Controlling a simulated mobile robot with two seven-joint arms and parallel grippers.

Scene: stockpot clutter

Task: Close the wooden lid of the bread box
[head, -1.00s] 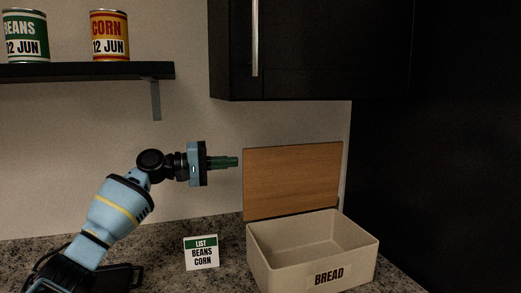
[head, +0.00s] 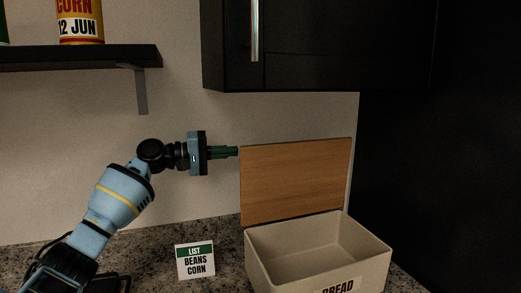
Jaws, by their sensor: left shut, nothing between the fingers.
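The bread box (head: 262,262) is a cream bin with a BREAD label (head: 337,287), standing on the counter at the lower right. Its inside shows empty where I can see it. Its wooden lid (head: 296,183) stands upright along the back edge of the box, open. My left gripper (head: 237,152) is shut and empty, pointing right. Its fingertips are at the lid's upper left edge in the picture; I cannot tell whether they touch it. My right gripper is not in view.
A list card (head: 195,262) reading BEANS, CORN stands on the granite counter (head: 222,233) left of the box. A dark cabinet (head: 320,45) hangs above the lid. A shelf (head: 80,57) at upper left holds a corn can (head: 79,22) and a partly cut-off can.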

